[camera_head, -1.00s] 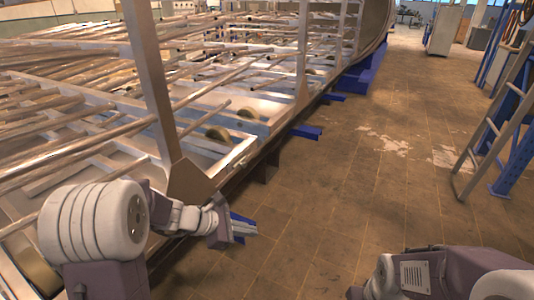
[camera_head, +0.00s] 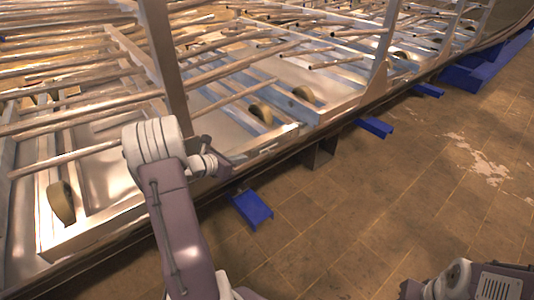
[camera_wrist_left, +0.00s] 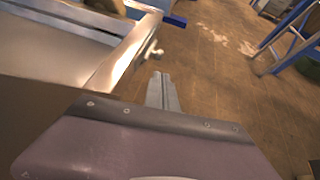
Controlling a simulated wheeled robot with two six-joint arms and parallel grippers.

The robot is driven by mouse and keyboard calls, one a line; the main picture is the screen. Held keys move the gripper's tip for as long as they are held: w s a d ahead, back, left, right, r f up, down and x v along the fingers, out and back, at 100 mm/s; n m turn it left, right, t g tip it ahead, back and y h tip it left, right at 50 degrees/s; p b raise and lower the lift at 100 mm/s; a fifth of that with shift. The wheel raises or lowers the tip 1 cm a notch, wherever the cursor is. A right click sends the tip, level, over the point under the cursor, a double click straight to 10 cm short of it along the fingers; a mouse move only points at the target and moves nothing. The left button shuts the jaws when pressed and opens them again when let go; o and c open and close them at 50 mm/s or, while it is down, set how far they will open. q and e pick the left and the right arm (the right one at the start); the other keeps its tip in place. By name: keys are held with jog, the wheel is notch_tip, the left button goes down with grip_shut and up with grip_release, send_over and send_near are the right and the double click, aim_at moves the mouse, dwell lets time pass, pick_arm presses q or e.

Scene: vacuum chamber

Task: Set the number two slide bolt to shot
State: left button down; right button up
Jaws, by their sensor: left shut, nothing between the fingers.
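A small pale metal fitting (camera_wrist_left: 152,52), which looks like a slide bolt, sits on the side of the frame's rail in the left wrist view. Its number cannot be read, and I cannot tell whether it is shot or drawn. My left gripper (camera_wrist_left: 163,77) is shut and empty, its fingers pointing toward the fitting with a gap between them. In the head view my left gripper (camera_head: 224,165) is beside the frame's edge, its fingertips hard to make out. My right gripper is out of view; only part of that arm shows at the bottom right.
The long metal frame (camera_head: 120,213) with rods and rollers fills the left and back. An upright post (camera_head: 163,60) stands near my left arm. Blue feet (camera_head: 252,208) jut out along the frame's lower edge. The brown tiled floor at right is open.

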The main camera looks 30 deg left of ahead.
pick_arm(q)
jog(key=shift+w, duration=0.1)
jog(key=shift+f, duration=0.1)
jog(key=b, duration=0.4)
send_near(270, 154)
jog(key=x, duration=0.6)
jog(key=shift+w+f, duration=0.2)
jog(key=shift+w, duration=0.2)
